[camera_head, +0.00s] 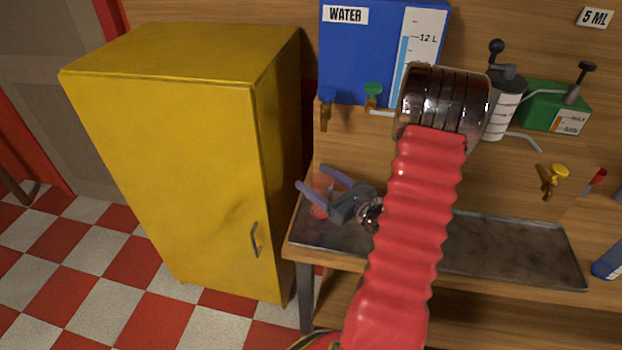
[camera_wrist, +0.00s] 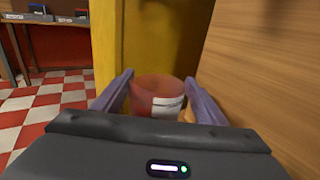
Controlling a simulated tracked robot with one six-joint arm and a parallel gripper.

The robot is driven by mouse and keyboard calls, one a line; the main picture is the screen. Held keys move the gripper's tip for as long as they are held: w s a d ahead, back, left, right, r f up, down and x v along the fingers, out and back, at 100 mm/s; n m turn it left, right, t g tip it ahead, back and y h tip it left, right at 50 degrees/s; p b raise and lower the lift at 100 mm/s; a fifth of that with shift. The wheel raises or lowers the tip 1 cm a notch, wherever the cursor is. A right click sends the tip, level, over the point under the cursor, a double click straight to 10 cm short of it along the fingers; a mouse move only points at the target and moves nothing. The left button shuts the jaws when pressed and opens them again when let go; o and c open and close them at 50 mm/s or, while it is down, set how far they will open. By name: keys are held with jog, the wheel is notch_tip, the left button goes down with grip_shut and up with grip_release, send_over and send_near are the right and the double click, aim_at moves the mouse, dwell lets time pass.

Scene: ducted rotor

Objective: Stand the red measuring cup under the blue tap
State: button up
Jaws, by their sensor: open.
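The red measuring cup (camera_head: 319,203) stands upright at the left end of the metal tray (camera_head: 480,250) on the wooden bench. It also shows in the wrist view (camera_wrist: 158,92), translucent red with a white label. My gripper (camera_head: 319,179) is open, with its purple fingers on either side of the cup; in the wrist view a finger (camera_wrist: 116,92) lies left of it and another right of it. I cannot tell whether they touch it. The blue tap (camera_head: 327,96) is on the blue water tank (camera_head: 352,55), above the cup in the head view.
A yellow cabinet (camera_head: 170,150) stands left of the bench. A green tap (camera_head: 373,93) is right of the blue one. A yellow tap (camera_head: 556,175), a grey pump (camera_head: 503,100) and a green box (camera_head: 553,106) are at the right. The tray's right part is clear.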

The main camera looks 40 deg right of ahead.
jog(key=s, duration=0.6)
jog(key=s+d, duration=0.1)
jog(key=s, duration=0.3)
jog(key=shift+w, duration=0.1)
dwell(0.7)
